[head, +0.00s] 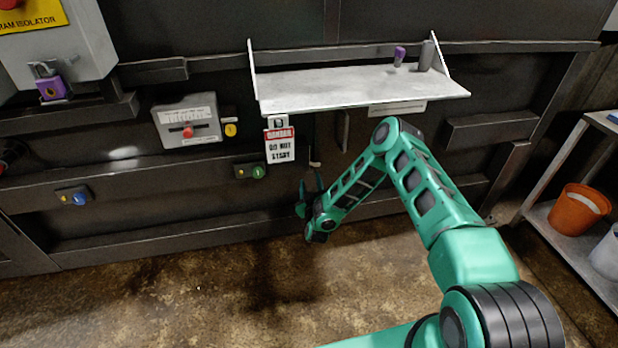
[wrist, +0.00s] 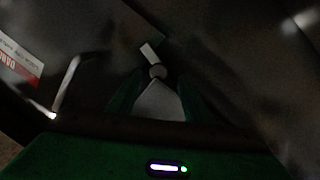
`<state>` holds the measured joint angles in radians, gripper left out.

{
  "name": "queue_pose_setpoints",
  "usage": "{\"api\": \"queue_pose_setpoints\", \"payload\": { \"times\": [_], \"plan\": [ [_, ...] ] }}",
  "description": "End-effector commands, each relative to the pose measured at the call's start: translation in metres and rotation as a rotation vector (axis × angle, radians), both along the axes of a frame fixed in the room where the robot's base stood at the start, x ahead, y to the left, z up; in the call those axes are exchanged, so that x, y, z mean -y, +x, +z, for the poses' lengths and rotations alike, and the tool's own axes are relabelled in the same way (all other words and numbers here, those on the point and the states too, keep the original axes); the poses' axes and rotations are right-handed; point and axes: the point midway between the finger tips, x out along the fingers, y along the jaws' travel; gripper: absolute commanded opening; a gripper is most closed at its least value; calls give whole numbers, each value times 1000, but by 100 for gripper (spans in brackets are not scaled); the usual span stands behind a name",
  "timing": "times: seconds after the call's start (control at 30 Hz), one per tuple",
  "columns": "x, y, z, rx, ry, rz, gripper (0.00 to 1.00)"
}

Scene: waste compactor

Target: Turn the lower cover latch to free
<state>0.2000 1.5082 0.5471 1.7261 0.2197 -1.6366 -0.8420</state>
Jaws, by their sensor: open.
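In the wrist view a small latch shows as a round dark hub (wrist: 157,72) with a short pale lever (wrist: 149,52) pointing up and slightly left. A grey plate (wrist: 160,102) lies just below the hub. My gripper (wrist: 154,90) is open, with one dark green finger on each side of the plate and hub. I cannot tell whether either finger touches them. In the head view my gripper (head: 311,186) is at the dark machine front, low beneath the shelf. The latch cannot be made out there.
A pale-tipped bar (wrist: 68,88) stands left of the latch in the wrist view. A red and white danger tag (head: 280,146) hangs up and left of my gripper in the head view. The white shelf (head: 350,88) juts out above. Floor in front is open.

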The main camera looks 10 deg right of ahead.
Motion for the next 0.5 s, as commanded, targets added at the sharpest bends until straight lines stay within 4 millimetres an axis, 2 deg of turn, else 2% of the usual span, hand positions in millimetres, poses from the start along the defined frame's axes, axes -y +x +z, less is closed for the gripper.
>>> {"api": "queue_pose_setpoints", "payload": {
  "times": [0.03, 0.2, 0.5],
  "plan": [
    [-2, -10, -1, -3, 1, 0, 46],
    [-5, -34, 0, -3, 0, 1, 46],
    [-7, -49, 0, 0, 0, 0, 46]
  ]
}}
